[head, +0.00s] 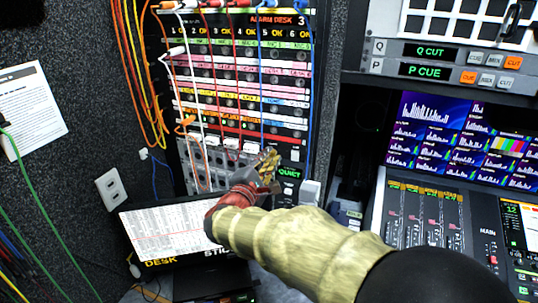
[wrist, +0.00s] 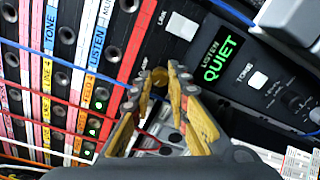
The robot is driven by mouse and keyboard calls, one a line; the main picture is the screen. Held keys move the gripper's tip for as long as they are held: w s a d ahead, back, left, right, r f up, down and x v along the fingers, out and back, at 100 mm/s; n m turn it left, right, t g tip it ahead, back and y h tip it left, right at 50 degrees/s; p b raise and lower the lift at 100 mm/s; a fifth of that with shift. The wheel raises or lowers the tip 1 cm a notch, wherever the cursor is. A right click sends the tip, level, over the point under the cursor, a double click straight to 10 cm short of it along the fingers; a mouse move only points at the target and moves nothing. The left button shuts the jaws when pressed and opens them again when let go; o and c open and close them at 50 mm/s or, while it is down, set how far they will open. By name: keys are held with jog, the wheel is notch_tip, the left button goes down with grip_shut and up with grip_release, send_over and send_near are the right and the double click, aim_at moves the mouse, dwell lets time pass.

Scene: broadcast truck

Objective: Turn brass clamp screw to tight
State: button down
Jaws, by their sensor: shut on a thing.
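My gripper (head: 268,165) reaches the lower right of the patch panel in the head view. In the wrist view, my gripper (wrist: 160,82) has its two yellow fingers closed in at the tips on a small brass clamp screw (wrist: 159,76). Only a little of the screw shows between the fingertips; its marking and how far it is turned cannot be read. In the head view the fingers hide the screw.
The patch panel (head: 240,84) has rows of jacks with orange, white, red and blue cables hanging across it. A display reading QUIET (wrist: 218,60) sits right of the fingers. A desk monitor (head: 165,225) stands below left, a mixing console (head: 430,225) at right.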

jog(key=n+p, duration=0.4)
jog(key=n, duration=0.1)
jog(key=shift+n, duration=0.3)
jog(key=n+p, duration=1)
jog(key=p, duration=0.1)
jog(key=shift+n+p, duration=0.35)
jog(key=shift+n, duration=0.05)
jog(key=n+p, duration=0.5)
jog(key=shift+f, duration=0.1)
jog(key=shift+p, duration=0.3)
jog(key=c, duration=1.7)
grip_release()
